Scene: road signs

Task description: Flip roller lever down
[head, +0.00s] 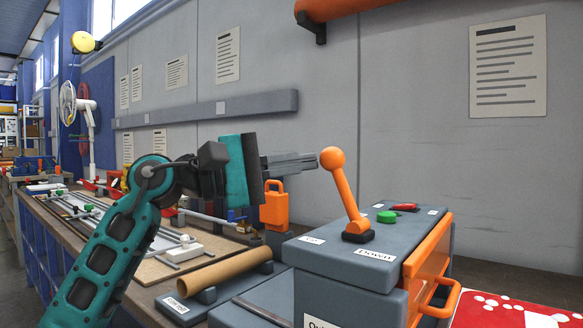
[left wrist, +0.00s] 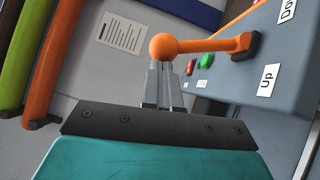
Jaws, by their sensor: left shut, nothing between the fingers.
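The orange roller lever (head: 344,190) with a ball knob stands on top of a grey machine box (head: 330,262). It leans to the left, toward the "Up" label, with the "Down" label (head: 375,254) at its right front. My left gripper (head: 312,161) is shut and empty, its fingertips just left of the knob. In the left wrist view the lever (left wrist: 205,46) lies across the top of the fingers (left wrist: 164,78), the knob right at their tips; I cannot tell if they touch. The "Up" label (left wrist: 268,80) shows there too. My right gripper is not in view.
A green button (head: 386,217) and a red switch (head: 404,207) sit behind the lever on the box. An orange handle (head: 440,295) is on its right side.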

